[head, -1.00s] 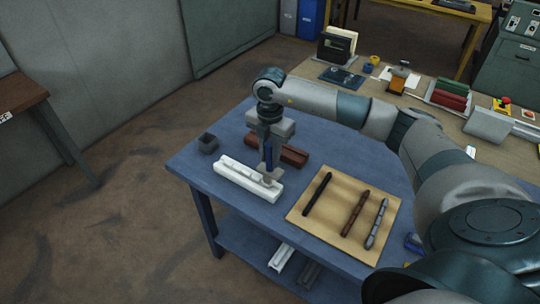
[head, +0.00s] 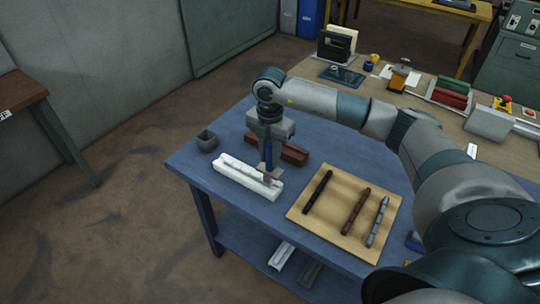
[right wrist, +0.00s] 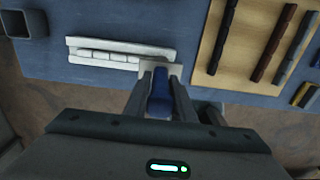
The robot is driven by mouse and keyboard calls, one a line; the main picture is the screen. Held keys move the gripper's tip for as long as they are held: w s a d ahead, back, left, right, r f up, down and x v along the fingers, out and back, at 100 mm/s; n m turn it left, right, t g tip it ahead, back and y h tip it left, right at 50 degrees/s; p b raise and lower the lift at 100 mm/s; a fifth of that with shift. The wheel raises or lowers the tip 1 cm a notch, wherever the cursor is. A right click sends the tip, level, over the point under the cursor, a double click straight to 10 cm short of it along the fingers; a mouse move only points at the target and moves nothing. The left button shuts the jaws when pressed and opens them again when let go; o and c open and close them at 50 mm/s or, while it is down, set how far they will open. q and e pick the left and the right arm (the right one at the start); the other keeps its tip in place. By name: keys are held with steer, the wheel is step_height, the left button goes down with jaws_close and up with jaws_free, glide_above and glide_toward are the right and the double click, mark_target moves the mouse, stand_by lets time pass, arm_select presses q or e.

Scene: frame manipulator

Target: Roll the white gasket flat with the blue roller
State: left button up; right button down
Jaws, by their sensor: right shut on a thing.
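A white frame piece (head: 232,172) lies on the blue table, left of the wooden board. The white gasket (right wrist: 108,56) shows as a segmented strip along it in the right wrist view; its right end is hidden by the roller head. My right gripper (head: 268,150) points down and is shut on the blue handle of the roller (right wrist: 160,92). The roller's pale head (head: 270,181) is at the right end of the white frame piece; I cannot tell whether it touches the gasket. My left gripper is not in view.
The wooden board (head: 332,228) holds a black, a brown and a grey strip. A brown frame piece (head: 293,153) lies behind the gripper. A small grey open box (head: 207,141) stands at the left. The blue table's front left is clear.

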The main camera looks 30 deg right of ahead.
steer(key=shift+w+a+f, duration=0.1)
steer(key=shift+w, duration=0.05)
steer(key=shift+w+a+b, duration=0.3)
steer(key=shift+w+b, duration=0.05)
steer(key=shift+w, duration=0.3)
steer(key=shift+w+a+b, duration=0.25)
steer(key=shift+w+b, duration=0.05)
steer(key=shift+w, duration=0.45)
steer(key=shift+w+a+b, duration=0.3)
steer(key=shift+w, duration=0.45)
steer(key=shift+w+a+b, duration=0.25)
steer(key=shift+w, duration=0.45)
steer(key=shift+w, duration=0.15)
steer(key=shift+w+a+b, duration=0.35)
steer(key=shift+w, duration=0.3)
steer(key=shift+w+a+b, duration=0.3)
steer(key=shift+w+b, duration=0.05)
steer(key=shift+w, duration=0.4)
